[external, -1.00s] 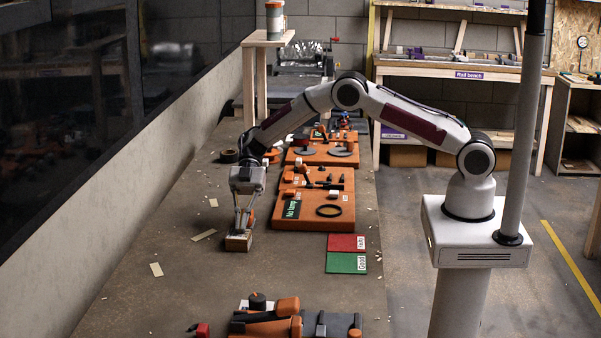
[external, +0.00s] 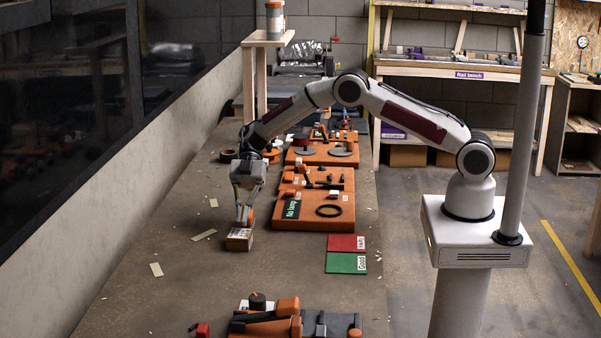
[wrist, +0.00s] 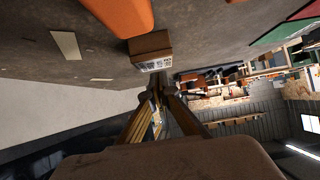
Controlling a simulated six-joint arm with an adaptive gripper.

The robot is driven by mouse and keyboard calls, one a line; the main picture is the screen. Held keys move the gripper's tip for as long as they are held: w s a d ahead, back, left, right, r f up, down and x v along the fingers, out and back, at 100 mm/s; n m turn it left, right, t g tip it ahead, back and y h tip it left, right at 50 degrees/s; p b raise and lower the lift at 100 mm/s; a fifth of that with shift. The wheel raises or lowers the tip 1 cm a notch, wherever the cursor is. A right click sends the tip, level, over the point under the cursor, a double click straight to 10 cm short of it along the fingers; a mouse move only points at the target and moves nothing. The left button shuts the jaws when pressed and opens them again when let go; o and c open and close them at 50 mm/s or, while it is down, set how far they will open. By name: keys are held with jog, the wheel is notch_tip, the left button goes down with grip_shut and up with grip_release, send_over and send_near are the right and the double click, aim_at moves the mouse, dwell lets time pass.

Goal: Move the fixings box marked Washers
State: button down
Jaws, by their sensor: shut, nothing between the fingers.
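A small brown cardboard box (external: 239,240) with a pale label stands on the grey-brown bench; the lettering is too small to read. It also shows in the wrist view (wrist: 150,45), with its printed white label facing the camera. My gripper (external: 243,221) points down at the box, its fingertips at or just above the box's top. In the wrist view the fingers (wrist: 161,88) converge close to the label side. The fingers are together with nothing held between them. I cannot tell whether they touch the box.
An orange board (external: 300,217) with a "No lamp" sign lies right of the box. Red (external: 341,243) and green (external: 346,263) mats lie nearer right. Orange and dark parts (external: 275,322) lie at the front. Bare bench surrounds the box, with flat pale scraps (external: 156,270).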

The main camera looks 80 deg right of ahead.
jog(key=d, duration=1.1)
jog(key=shift+r, duration=0.1)
